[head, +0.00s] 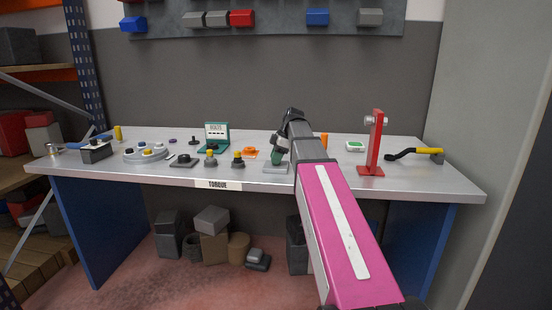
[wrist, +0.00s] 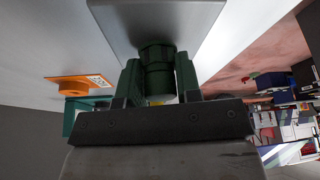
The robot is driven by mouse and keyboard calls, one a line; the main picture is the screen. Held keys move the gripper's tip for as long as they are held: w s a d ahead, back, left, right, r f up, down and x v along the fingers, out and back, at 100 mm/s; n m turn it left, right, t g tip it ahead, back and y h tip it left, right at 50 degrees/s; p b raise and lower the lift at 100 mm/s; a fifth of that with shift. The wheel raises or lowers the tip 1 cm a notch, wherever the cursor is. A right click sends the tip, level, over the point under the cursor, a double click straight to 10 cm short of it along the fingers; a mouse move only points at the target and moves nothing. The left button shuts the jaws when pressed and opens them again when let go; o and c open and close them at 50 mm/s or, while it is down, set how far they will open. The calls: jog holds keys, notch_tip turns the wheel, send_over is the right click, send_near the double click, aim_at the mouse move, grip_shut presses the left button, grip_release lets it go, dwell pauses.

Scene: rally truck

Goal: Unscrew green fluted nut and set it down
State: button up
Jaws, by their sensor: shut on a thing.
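The dark green fluted nut (wrist: 157,72) sits between the two green fingers of my gripper (wrist: 158,65) in the wrist view. The fingers are shut on its sides. A bit of yellow shows at the nut's near end. Beyond the nut is a grey base plate (wrist: 150,18). In the head view my gripper (head: 277,157) points down just over the grey base plate (head: 275,169) on the bench. There my gripper and wrist largely hide the nut, and I cannot tell whether it is still threaded on.
The bench (head: 430,182) has an orange piece (head: 250,152) and a teal case (head: 216,137) left of my gripper. A red stand (head: 375,150) and a yellow-handled tool (head: 420,153) are to the right. Bare bench shows between the plate and the red stand.

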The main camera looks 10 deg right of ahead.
jog(key=shift+w+n, duration=0.1)
jog(key=shift+n, duration=0.7)
jog(key=shift+g, duration=0.3)
jog(key=shift+n+g, duration=0.3)
jog(key=shift+n, duration=0.6)
jog(key=shift+w+n, duration=0.1)
jog(key=shift+n, duration=0.2)
jog(key=shift+n+g, duration=0.3)
jog(key=shift+n, duration=0.2)
